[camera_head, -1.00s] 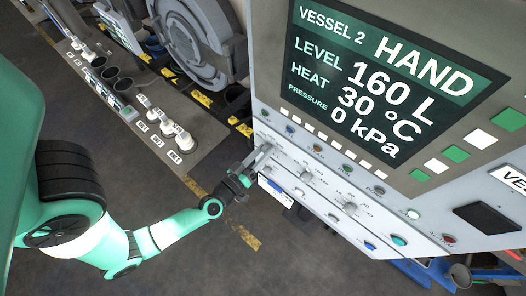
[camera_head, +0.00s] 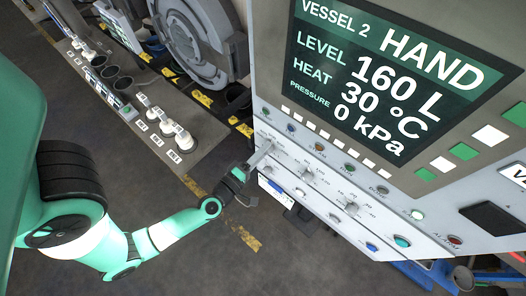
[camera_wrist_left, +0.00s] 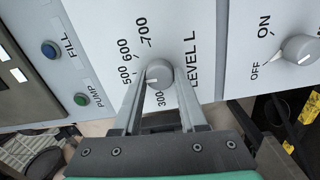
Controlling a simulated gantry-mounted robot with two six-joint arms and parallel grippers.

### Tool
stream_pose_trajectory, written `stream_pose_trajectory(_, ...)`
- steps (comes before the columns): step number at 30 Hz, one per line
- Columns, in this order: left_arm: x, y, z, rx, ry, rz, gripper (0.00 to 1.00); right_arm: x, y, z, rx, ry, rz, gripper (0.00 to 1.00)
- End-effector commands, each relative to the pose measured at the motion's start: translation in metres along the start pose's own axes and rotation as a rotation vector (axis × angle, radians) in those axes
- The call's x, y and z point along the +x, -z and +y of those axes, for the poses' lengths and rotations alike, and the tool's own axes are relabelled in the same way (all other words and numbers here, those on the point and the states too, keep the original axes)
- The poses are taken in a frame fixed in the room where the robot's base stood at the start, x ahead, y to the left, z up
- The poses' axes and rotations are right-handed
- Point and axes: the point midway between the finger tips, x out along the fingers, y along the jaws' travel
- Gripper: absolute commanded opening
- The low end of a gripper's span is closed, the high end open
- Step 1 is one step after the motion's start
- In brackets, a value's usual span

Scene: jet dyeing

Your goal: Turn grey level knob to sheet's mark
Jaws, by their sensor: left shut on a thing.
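The grey level knob (camera_wrist_left: 159,73) sits on the white panel in the left wrist view, beside the lettering LEVEL L and a printed scale with 300, 500, 600 and 700 legible. Its pale pointer line faces roughly left, toward the 500 side; the exact reading is unclear, and a finger covers part of the scale. My left gripper (camera_wrist_left: 160,115) is shut on the knob, one finger on each side. In the head view my left gripper (camera_head: 257,160) reaches the panel's left end. No marked sheet can be made out. My right gripper is not in view.
The screen (camera_head: 385,75) reads VESSEL 2, HAND, 160 L, 30 °C, 0 kPa. An ON/OFF knob (camera_wrist_left: 299,48) is to the right in the wrist view; FILL (camera_wrist_left: 49,48) and PUMP (camera_wrist_left: 81,99) buttons are to the left.

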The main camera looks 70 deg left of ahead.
Motion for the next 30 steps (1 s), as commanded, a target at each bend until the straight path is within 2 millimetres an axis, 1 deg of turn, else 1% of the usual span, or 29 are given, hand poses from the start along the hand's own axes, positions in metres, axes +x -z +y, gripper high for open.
stream_pose_trajectory(12,0.0,-0.001,-0.003,-0.39,0.001,0.0,0.0,-0.007,-0.007,0.0,0.0,0.0,0.0,0.5)
stream_pose_trajectory(18,0.0,-0.001,-0.003,-0.542,0.001,-0.001,0.0,-0.01,-0.009,0.0,0.0,0.0,0.0,0.5)
stream_pose_trajectory(24,0.0,-0.001,-0.003,-0.649,0.001,-0.001,0.0,-0.011,-0.01,0.0,0.0,0.0,0.0,0.5)
stream_pose_trajectory(30,0.0,-0.001,-0.003,-0.705,0.001,-0.001,0.0,-0.012,-0.011,0.0,0.0,0.0,0.0,0.5)
